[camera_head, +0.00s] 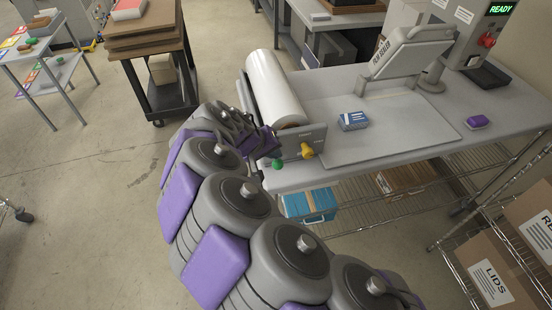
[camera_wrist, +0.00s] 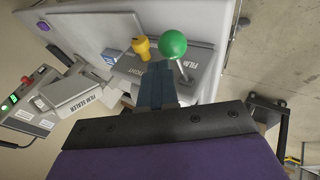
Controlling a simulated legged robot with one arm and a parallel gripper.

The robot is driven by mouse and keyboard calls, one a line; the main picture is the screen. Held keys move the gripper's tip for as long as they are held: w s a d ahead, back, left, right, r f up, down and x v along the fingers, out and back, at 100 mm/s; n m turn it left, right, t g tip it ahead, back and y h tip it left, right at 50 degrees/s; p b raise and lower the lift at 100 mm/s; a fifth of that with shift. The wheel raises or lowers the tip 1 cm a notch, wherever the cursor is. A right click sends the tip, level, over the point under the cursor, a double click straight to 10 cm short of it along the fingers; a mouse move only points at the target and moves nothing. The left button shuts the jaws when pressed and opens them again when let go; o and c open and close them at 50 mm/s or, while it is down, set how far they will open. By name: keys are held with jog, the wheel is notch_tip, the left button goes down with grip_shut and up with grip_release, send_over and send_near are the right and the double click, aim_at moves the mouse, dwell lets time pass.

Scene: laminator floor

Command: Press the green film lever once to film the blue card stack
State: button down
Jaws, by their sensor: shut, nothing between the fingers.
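The green film lever (camera_head: 277,164) has a round knob and stands at the front left end of the bench, by the film roll (camera_head: 272,88). In the wrist view the green knob (camera_wrist: 173,43) is large, on a thin metal stem, just beyond and right of my fingertips. My gripper (camera_wrist: 158,70) is shut and empty, close to the lever; I cannot tell whether it touches. In the head view my gripper (camera_head: 268,140) is partly hidden by my arm. The blue card stack (camera_head: 352,121) lies on the bench mat, right of the roll. A yellow knob (camera_head: 307,151) sits beside the lever.
The film sealer (camera_head: 412,52) stands at the back of the bench, its head raised. A control box with a red knob (camera_head: 487,40) reads READY. A purple item (camera_head: 477,122) lies at right. Boxes fill the wire shelf below. Open floor (camera_head: 80,200) lies left.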

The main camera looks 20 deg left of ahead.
jog(key=shift+s+d+f+b, duration=0.1)
jog(key=shift+f+b, duration=0.15)
jog(key=shift+f, duration=0.15)
jog(key=shift+s+d+f+b, duration=0.1)
jog(key=shift+f+b, duration=0.15)
jog(key=shift+f, duration=0.15)
dwell(0.7)
jog(key=shift+a, duration=0.1)
dwell(0.5)
jog(key=shift+w+a+r, duration=0.1)
jog(key=shift+w+r, duration=0.1)
jog(key=shift+r, duration=0.55)
jog(key=shift+w+a+r, duration=0.1)
jog(key=shift+w+r, duration=0.1)
jog(key=shift+r, duration=0.55)
jog(key=shift+r, duration=0.1)
jog(key=shift+w+a+r+p, duration=0.1)
jog(key=shift+w+r+p, duration=0.2)
jog(key=shift+r, duration=0.5)
jog(key=shift+w+a+r+p, duration=0.15)
jog(key=shift+r+p, duration=0.2)
jog(key=shift+r, duration=0.4)
jog(key=shift+w+a+r+p, duration=0.1)
jog(key=shift+r+p, duration=0.25)
jog(key=shift+r, duration=0.45)
